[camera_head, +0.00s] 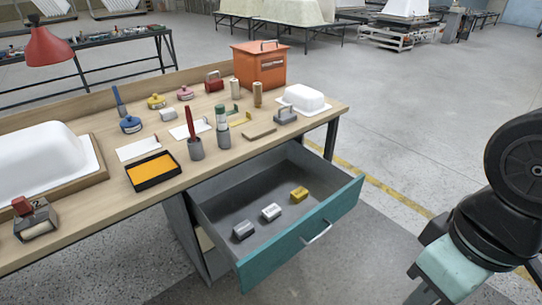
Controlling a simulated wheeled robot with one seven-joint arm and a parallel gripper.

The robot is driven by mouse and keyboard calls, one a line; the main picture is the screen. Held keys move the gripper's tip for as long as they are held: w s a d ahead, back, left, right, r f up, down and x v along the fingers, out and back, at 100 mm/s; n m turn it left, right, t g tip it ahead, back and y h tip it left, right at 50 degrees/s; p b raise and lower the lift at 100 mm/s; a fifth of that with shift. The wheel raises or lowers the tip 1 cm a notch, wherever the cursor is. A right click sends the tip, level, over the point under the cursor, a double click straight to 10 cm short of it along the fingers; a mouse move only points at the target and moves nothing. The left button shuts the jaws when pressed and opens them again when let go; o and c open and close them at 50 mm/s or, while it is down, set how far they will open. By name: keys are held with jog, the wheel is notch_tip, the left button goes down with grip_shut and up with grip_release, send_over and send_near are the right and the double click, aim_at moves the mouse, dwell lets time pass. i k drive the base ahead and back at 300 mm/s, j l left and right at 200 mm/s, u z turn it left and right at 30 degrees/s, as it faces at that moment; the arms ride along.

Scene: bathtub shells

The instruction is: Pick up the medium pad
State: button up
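Three small block-shaped pads lie in a row on the floor of the open drawer (222,200). The dark grey pad (243,230) is nearest, the pale grey-white pad (271,212) is in the middle, and the yellow pad (299,194) is farthest right. Their markings are too small to read, so I cannot tell which is the medium one. They lie apart from each other. Part of my arm shows at the right edge, well clear of the drawer. My gripper's fingertips are not visible.
The drawer's teal front (303,236) has a bar handle (317,233) and juts out from the wooden workbench (225,155). The benchtop holds an orange toolbox (260,66), a yellow tray (153,170), jars, brushes and a white tub shell (40,160). The floor between drawer and arm is clear.

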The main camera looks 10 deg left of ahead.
aim_at(242, 231)
jog(key=i+l+u, duration=0.15)
jog(key=i, duration=0.25)
jog(key=i+u, duration=0.1)
jog(key=i, duration=0.35)
jog(key=i+l+u, duration=0.15)
jog(key=i, duration=0.25)
jog(key=l+u, duration=0.1)
jog(key=u, duration=1.25)
